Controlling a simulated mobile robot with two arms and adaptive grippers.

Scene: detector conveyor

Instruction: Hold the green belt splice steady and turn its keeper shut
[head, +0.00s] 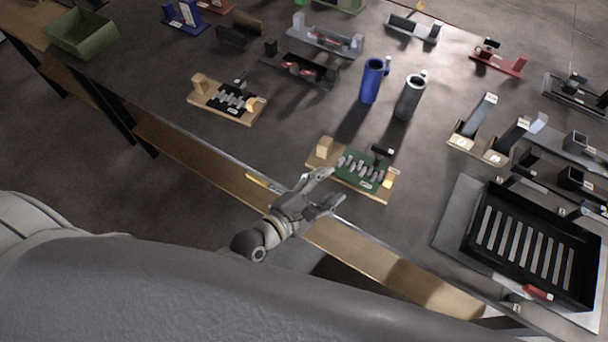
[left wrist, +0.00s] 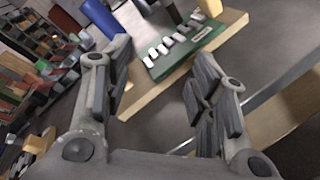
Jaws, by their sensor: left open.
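The green belt splice (head: 357,174) is a green plate with a row of pale metal bars on a wooden base (head: 322,158), near the table's front edge. A small black part (head: 382,150) at its far side may be the keeper; I cannot tell its position. My left gripper (head: 325,187) is open and empty, just front-left of the base. In the left wrist view the green splice (left wrist: 185,52) shows beyond and between the open fingers (left wrist: 160,85), apart from them. My right gripper is not in view.
A similar black splice (head: 232,98) on wood lies to the left. A blue cylinder (head: 372,82) and a grey cylinder (head: 409,97) stand behind. A black slotted tray (head: 470,245) is at the right. Bare table lies between.

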